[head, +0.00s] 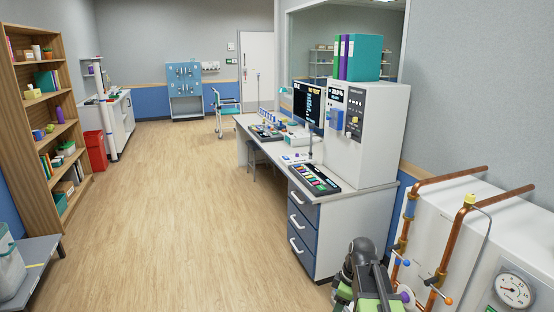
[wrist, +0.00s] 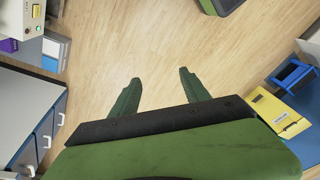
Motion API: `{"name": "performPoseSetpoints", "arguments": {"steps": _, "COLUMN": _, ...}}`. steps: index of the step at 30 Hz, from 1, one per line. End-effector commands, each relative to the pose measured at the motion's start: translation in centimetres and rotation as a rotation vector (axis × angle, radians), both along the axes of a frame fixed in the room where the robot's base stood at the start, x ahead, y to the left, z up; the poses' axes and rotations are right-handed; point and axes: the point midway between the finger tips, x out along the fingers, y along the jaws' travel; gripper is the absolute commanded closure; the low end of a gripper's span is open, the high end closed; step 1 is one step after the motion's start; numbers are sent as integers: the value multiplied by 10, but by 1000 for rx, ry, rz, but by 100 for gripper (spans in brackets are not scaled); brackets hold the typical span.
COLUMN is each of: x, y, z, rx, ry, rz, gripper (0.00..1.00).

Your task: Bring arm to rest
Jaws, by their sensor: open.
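My gripper (wrist: 157,92) shows in the wrist view with two dark green fingers spread apart. The space between the fingers is empty, with only wood floor behind it. In the head view my arm (head: 365,275) shows at the bottom right, in front of the desk's drawer end and beside the copper pipes. The fingertips cannot be made out clearly there.
A desk (head: 330,195) with blue drawers (head: 303,222) stands close by my arm. Copper pipes (head: 408,225) and a white tank with a gauge (head: 514,290) are at the right. A bookshelf (head: 35,120) lines the left. The middle floor (head: 185,200) is clear.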

Motion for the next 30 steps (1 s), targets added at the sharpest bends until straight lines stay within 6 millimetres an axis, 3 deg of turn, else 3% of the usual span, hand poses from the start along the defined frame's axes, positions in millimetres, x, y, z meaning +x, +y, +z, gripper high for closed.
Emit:
{"name": "performPoseSetpoints", "arguments": {"steps": 1, "x": -12, "y": 28, "z": 7, "rx": -23, "ry": 15, "rz": -27, "gripper": 46}}
{"name": "performPoseSetpoints", "arguments": {"steps": 3, "x": -25, "y": 56, "z": 9, "rx": -60, "ry": 36, "rz": -117, "gripper": 46}}
{"name": "performPoseSetpoints", "arguments": {"steps": 6, "x": -41, "y": 74, "z": 10, "rx": -109, "ry": 54, "rz": -282, "gripper": 46}}
{"name": "performPoseSetpoints", "arguments": {"steps": 12, "x": -61, "y": 60, "z": 8, "rx": -178, "ry": 76, "rz": -706, "gripper": 46}}
{"name": "performPoseSetpoints", "arguments": {"steps": 18, "x": -59, "y": 54, "z": 7, "rx": -189, "ry": 88, "rz": -1008, "gripper": 46}}
{"name": "performPoseSetpoints", "arguments": {"steps": 27, "x": -59, "y": 53, "z": 8, "rx": -186, "ry": 94, "rz": -1054, "gripper": 46}}
{"name": "performPoseSetpoints", "arguments": {"steps": 30, "x": -59, "y": 53, "z": 8, "rx": -186, "ry": 94, "rz": -1053, "gripper": 59}}
